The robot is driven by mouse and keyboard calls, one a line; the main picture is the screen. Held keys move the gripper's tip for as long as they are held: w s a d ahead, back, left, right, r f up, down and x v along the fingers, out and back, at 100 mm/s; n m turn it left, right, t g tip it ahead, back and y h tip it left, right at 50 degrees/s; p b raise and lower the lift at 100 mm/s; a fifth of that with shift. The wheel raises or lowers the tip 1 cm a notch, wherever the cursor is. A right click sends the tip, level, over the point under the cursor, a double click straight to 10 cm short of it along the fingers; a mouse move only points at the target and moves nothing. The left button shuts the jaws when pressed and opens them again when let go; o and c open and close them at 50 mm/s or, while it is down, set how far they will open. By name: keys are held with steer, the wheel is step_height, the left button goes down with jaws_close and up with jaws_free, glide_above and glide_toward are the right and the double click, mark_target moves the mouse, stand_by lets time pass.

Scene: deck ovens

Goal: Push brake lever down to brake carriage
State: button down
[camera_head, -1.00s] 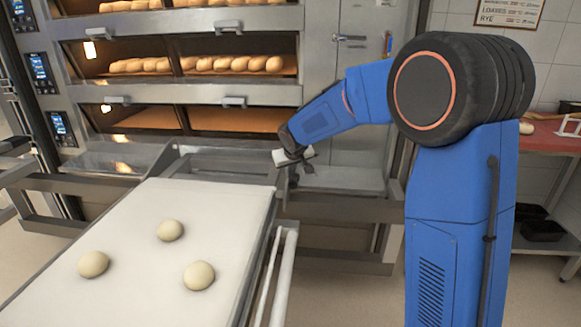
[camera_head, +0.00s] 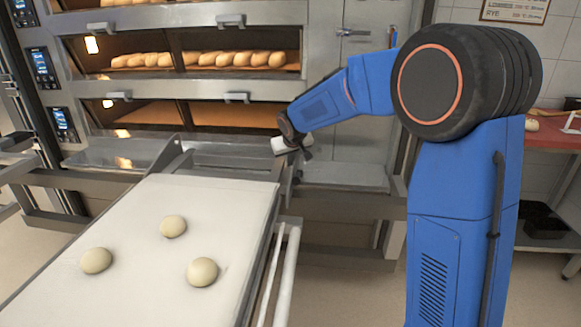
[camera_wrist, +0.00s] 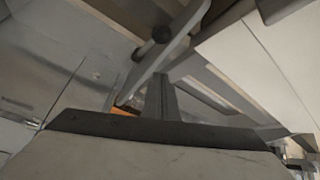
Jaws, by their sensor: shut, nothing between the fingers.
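My gripper (camera_head: 302,152) is at the far right corner of the loader carriage (camera_head: 282,238), in front of the oven. Its fingers are shut and empty, and show as a narrow dark strip in the wrist view (camera_wrist: 160,96). Just beyond the fingertips in the wrist view is a pale metal bar with a round dark knob (camera_wrist: 162,34), which looks like the brake lever. I cannot tell whether the fingers touch it. In the head view the lever cannot be made out near my gripper.
The carriage's white belt (camera_head: 130,290) carries three dough balls (camera_head: 202,271). The deck oven (camera_head: 200,115) with rows of loaves stands behind. A metal rail (camera_head: 340,205) runs at the right of the carriage. A red-topped table (camera_head: 550,138) is at the far right.

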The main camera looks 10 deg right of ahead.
steer(key=s+a+r, duration=0.1)
steer(key=s+a, duration=0.1)
steer(key=s, duration=0.7)
steer(key=shift+s+r, duration=0.15)
steer(key=shift+s, duration=0.15)
steer(key=s+d+r+m, duration=0.1)
steer(key=s+d, duration=0.3)
steer(key=s, duration=0.3)
steer(key=s+d+r+g, duration=0.1)
steer(key=s+d, duration=0.3)
steer(key=s, duration=0.4)
steer(key=s+d+r+m, duration=0.1)
steer(key=s+d+r, duration=0.1)
steer(key=s+d, duration=0.35)
steer(key=s+f, duration=0.2)
steer(key=s, duration=0.8)
steer(key=s+f+g, duration=0.1)
steer(key=s+f, duration=0.2)
steer(key=s, duration=0.8)
steer(key=shift+s+d, duration=0.2)
steer(key=shift+s, duration=0.1)
